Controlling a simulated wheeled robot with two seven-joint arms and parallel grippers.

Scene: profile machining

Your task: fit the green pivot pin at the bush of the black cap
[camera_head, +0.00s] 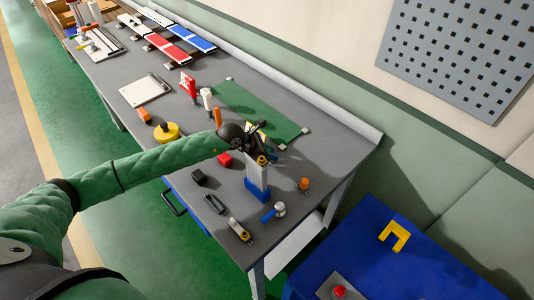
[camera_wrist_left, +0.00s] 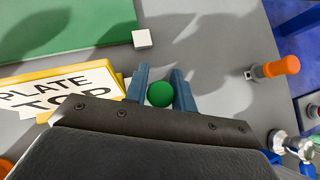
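My left gripper (camera_head: 262,148) is over the right part of the grey table, just above an upright blue-and-white post (camera_head: 257,182) with a yellow top. In the left wrist view the round head of the green pivot pin (camera_wrist_left: 160,94) sits between my two blue-grey fingers, which appear to close on its sides. The rest of the pin is hidden below its head. A small black block (camera_head: 199,177) lies left of the post, but I cannot tell whether it is the black cap. No bush can be made out. My right gripper is not in view.
The yellow-edged plate sign (camera_wrist_left: 70,92) lies beside the gripper. An orange-handled tool (camera_wrist_left: 275,67) stands to the right. A blue table (camera_head: 390,270) stands at lower right.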

